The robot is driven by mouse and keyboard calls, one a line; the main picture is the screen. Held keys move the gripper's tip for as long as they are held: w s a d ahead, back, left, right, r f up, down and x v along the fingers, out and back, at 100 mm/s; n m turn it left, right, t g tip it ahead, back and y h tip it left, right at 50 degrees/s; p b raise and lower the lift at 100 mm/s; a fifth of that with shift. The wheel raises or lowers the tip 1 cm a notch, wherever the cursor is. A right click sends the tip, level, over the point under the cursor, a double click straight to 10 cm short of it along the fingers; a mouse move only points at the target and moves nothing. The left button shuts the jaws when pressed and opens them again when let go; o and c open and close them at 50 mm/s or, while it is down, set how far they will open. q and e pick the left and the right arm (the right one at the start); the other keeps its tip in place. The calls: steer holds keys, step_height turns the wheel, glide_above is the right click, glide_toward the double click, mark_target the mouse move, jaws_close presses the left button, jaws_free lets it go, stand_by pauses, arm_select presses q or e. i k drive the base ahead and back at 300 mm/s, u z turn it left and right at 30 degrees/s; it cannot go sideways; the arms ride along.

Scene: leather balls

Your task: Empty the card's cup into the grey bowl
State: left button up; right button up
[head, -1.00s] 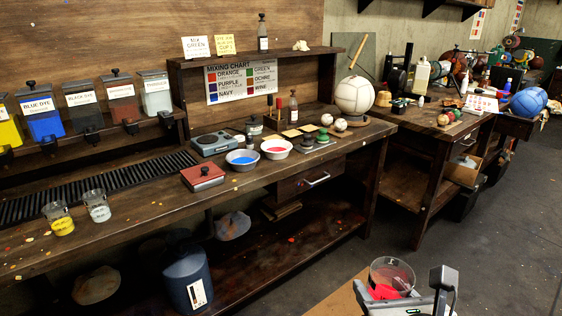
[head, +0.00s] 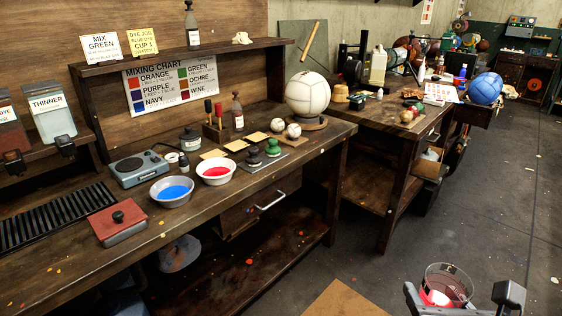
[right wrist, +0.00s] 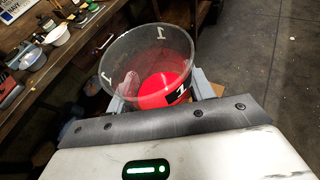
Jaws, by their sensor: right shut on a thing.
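The card (head: 141,42) on the shelf is yellow and reads dye job, blue dye, cup 1. My right gripper (head: 453,300) is shut on a clear cup (head: 449,282) marked 1, with red liquid inside. The cup is upright or nearly so, away from the bench, over the floor side. The right wrist view shows the cup (right wrist: 150,52) between the fingers (right wrist: 160,92). The grey bowl (head: 171,200) stands on the bench with blue liquid in it. My left gripper is out of view.
A white bowl (head: 217,182) with red liquid stands right beside the grey bowl. The bench front edge is clear near the bowls.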

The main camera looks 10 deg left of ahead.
mark_target(173, 191)
steer(key=u, duration=0.3)
steer(key=i, duration=0.9)
steer(key=u, duration=1.15)
steer(key=i, duration=0.4)
steer(key=u, duration=0.4)
